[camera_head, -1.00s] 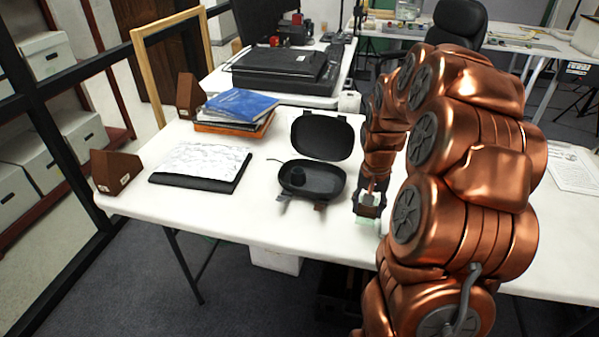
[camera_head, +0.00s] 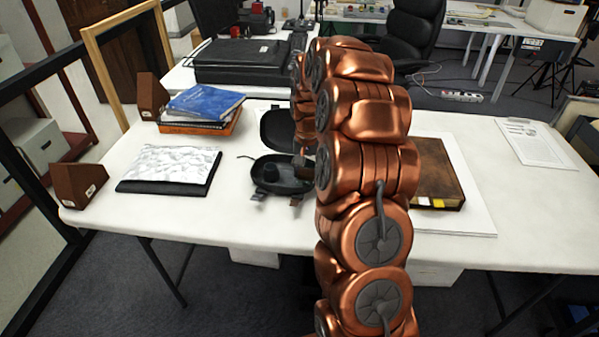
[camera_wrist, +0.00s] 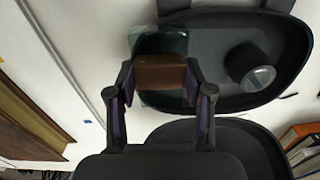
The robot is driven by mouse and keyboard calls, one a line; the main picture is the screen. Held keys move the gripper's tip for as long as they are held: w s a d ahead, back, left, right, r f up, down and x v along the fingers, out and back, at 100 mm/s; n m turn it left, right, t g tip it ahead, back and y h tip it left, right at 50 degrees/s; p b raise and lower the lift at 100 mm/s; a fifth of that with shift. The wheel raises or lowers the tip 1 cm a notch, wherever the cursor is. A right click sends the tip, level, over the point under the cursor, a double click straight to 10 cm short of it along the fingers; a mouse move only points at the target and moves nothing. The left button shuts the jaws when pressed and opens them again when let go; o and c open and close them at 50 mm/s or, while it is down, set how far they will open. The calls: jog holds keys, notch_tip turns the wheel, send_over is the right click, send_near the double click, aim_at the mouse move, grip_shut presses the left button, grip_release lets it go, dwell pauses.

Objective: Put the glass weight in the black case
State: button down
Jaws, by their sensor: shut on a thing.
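The black case (camera_head: 268,184) lies open on the white table, its lid (camera_head: 272,130) raised at the back and partly hidden by my arm. A dark cylinder (camera_head: 271,171) stands inside it. In the wrist view, my gripper (camera_wrist: 160,76) is shut on the glass weight (camera_wrist: 173,44), a clear greenish block with a brown part between the fingers. The weight overlaps the left end of the case's tray (camera_wrist: 213,55) in the picture; its height above it is unclear. The cylinder (camera_wrist: 250,68) is right of the weight. My arm mostly hides the gripper in the head view.
Left of the case lies a black pad with a crumpled silvery sheet (camera_head: 172,163). Behind it are a blue book (camera_head: 204,102) and an orange tray (camera_head: 200,128). Brown wedges (camera_head: 82,185) stand at the left. A brown book (camera_head: 438,180) lies right of my arm.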

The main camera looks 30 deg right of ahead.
aim_at(300, 174)
jog(key=w, duration=0.3)
jog(key=shift+w+a+f, duration=0.15)
jog(key=shift+a+f+p, duration=0.1)
jog(key=shift+f+p, duration=0.5)
jog(key=shift+f, duration=1.25)
jog(key=shift+c, duration=2.2)
grip_release()
jog(key=shift+r, duration=0.1)
